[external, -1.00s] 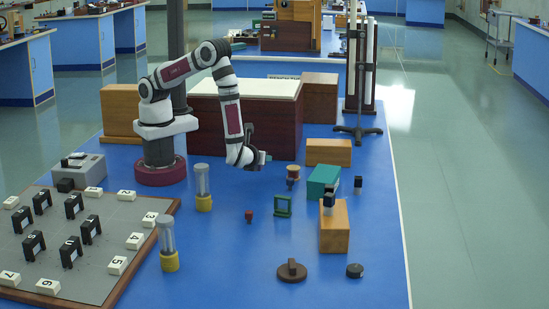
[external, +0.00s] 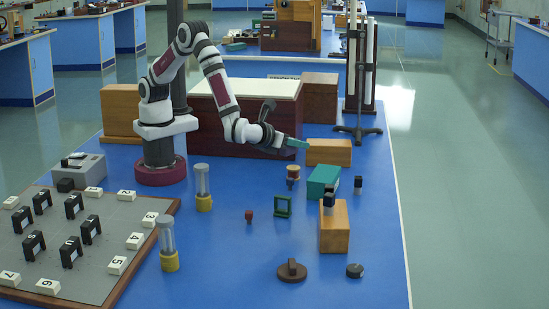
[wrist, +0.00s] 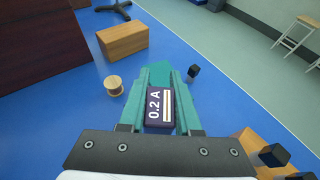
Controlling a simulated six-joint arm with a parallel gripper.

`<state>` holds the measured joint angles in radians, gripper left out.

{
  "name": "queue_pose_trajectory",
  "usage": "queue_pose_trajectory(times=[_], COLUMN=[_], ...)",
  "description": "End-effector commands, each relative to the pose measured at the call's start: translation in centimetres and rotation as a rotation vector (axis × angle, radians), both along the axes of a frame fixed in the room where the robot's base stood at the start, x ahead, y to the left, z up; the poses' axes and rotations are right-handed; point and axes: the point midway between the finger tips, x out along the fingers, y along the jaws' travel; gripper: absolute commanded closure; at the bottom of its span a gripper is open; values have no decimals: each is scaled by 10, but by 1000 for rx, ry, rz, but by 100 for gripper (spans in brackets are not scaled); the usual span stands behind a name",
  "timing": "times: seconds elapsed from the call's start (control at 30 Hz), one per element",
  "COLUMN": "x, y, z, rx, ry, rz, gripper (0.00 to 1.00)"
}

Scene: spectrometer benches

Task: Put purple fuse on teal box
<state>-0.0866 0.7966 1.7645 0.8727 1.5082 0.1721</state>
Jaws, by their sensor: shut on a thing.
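My gripper (external: 298,143) is raised in the external view, with its fingertips pointing right, left of and above the teal box (external: 323,179). In the wrist view its two teal fingers are shut on the purple fuse (wrist: 157,107), which is marked 0.2 A. I cannot make out the fuse in the external view. The teal box lies on the blue bench. In the wrist view it shows in part beyond the fuse (wrist: 160,73), between the fingers; the rest of it is hidden.
A wooden spool (wrist: 114,85) stands left of the teal box and a small dark block (wrist: 193,71) right of it. A wooden block (external: 329,152) lies behind. Another wooden block (external: 334,230) with a dark piece on top stands in front. A green frame (external: 283,206) is nearby.

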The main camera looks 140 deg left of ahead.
Motion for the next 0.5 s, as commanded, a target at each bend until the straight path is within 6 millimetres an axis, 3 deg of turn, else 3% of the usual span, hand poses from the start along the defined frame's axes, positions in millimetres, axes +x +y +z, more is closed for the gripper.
queue_pose_trajectory(times=[0.1, 0.2, 0.5], x=[24, 30, 11], y=[17, 30, 114], z=[16, 17, -35], rx=[-1, 0, -2], ry=[-3, 1, 3], rz=[-94, -127, -129], gripper=[100, 100, 100])
